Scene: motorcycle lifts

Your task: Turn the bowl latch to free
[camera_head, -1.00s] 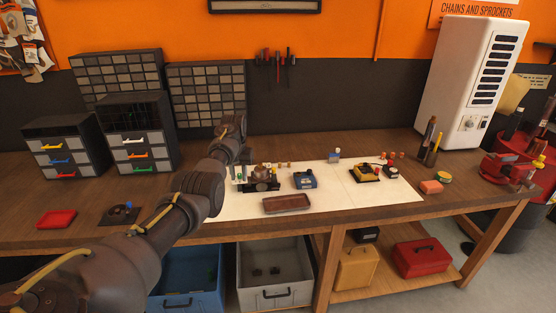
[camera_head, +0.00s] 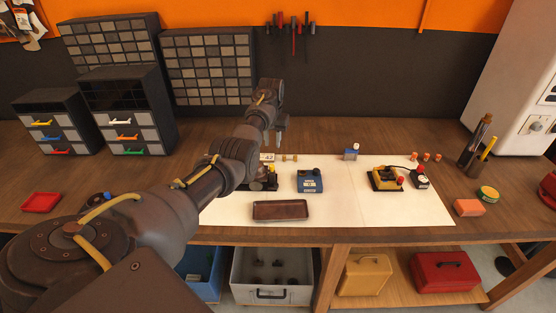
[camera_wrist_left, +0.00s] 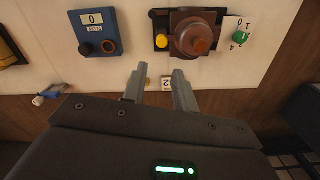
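A dark fixture (camera_head: 262,184) with a brown round body stands on the white mat (camera_head: 340,212), partly hidden behind my left arm in the head view. In the left wrist view the brown body (camera_wrist_left: 194,35) shows an orange centre, a yellow knob to its left and a green knob on a numbered card (camera_wrist_left: 238,32) to its right. I cannot tell which part is the bowl latch. My left gripper (camera_head: 281,138) is beyond the fixture, above the bench. My right gripper is out of view.
A blue meter (camera_head: 309,181) stands right of the fixture, with a brown tray (camera_head: 281,211) in front. A yellow-and-black device (camera_head: 385,178) sits farther right on the mat. Drawer cabinets (camera_head: 125,110) stand at the back left. A red tray (camera_head: 41,202) lies at the left.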

